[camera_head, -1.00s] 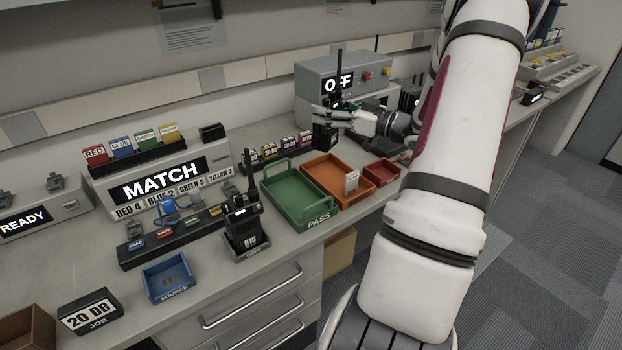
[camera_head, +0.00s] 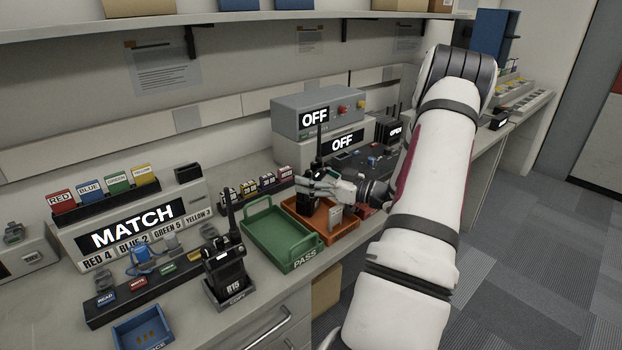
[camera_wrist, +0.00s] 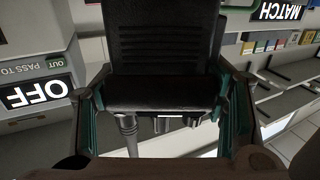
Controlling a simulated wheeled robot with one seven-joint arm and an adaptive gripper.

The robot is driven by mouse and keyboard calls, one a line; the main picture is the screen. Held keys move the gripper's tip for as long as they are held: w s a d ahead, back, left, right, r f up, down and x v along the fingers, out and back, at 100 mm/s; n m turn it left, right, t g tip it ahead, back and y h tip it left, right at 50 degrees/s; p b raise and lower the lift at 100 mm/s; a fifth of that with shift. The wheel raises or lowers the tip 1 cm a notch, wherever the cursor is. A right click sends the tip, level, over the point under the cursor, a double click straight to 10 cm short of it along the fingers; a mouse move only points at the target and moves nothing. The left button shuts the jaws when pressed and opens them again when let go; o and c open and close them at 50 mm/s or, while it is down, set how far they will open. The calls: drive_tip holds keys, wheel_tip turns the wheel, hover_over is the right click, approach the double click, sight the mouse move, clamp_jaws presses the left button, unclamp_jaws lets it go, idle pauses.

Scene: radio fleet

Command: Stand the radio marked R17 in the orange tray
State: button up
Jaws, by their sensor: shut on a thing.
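My gripper (camera_head: 318,187) is shut on a black radio (camera_head: 311,206), held upright with its antenna up, at the back left of the orange tray (camera_head: 347,236). I cannot tell whether the radio's base touches the tray floor. In the wrist view the dark ribbed radio body (camera_wrist: 160,50) fills the space between the teal-edged fingers. Its marking is not visible, so I cannot read R17.
A green PASS tray (camera_head: 283,245) lies just left of the orange tray. Another radio, marked R15 (camera_head: 226,268), stands in a holder further left. Grey OFF units (camera_head: 335,107) stand behind. A row of small labelled blocks (camera_head: 255,187) sits behind the green tray.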

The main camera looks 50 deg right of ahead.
drive_tip(key=shift+f, duration=0.1)
drive_tip(key=o, duration=1.5)
drive_tip(key=shift+r, duration=0.2)
drive_tip(key=s, duration=0.4)
drive_tip(key=s+d, duration=0.1)
drive_tip(key=s, duration=0.3)
drive_tip(key=s+d+p, duration=0.1)
drive_tip(key=s, duration=0.3)
